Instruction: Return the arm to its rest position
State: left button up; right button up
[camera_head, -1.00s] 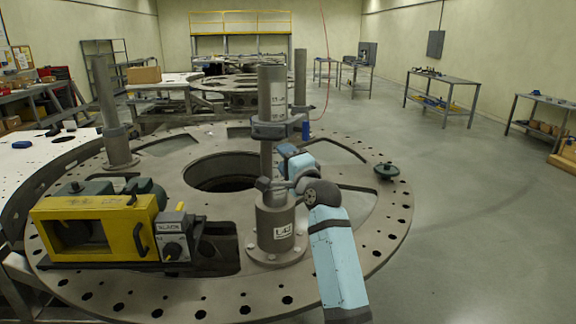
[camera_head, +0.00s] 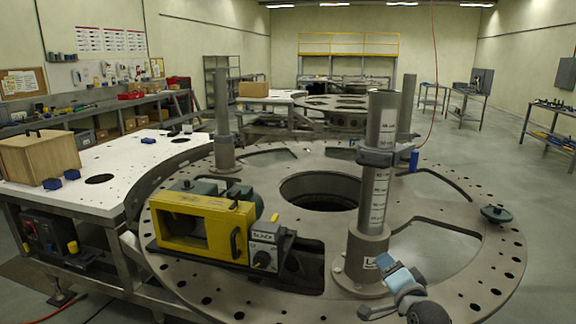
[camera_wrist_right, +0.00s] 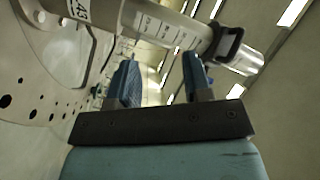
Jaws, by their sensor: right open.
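My right gripper (camera_head: 376,288) is low in the head view, at the near side of the grey post (camera_head: 378,205) with the marked scale. It is open. In the right wrist view its two blue fingers (camera_wrist_right: 160,80) stand apart with nothing between them. The post (camera_wrist_right: 160,25) with its dark clamp collar (camera_wrist_right: 228,40) crosses that view beyond the fingertips. In the head view the collar (camera_head: 376,158) sits partway up the post. Whether the gripper touches the post base cannot be told. My left gripper is not in view.
The post stands on a large round turret plate (camera_head: 480,270) with holes and cut-outs. A yellow machine unit (camera_head: 205,228) sits left of it. A small dark green knob (camera_head: 496,213) is at right. A white table (camera_head: 130,170) holds a wooden box (camera_head: 40,157). Open floor lies right.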

jog(key=s+a+f+n+g, duration=0.1)
jog(key=s+f+n, duration=0.3)
jog(key=s+f, duration=0.5)
jog(key=s+a+f+n+g, duration=0.2)
jog(key=s+f+n, duration=0.3)
jog(key=s, duration=0.9)
jog(key=s+a+f+n+g+y+p, duration=0.1)
jog(key=s+a+f+n+g, duration=0.1)
jog(key=s+f, duration=0.9)
jog(key=shift+s+a+f+n+g, duration=0.15)
jog(key=shift+s+f+n+g, duration=0.3)
jog(key=shift+f+n, duration=0.55)
jog(key=shift+w+r, duration=0.15)
jog(key=shift+r, duration=0.05)
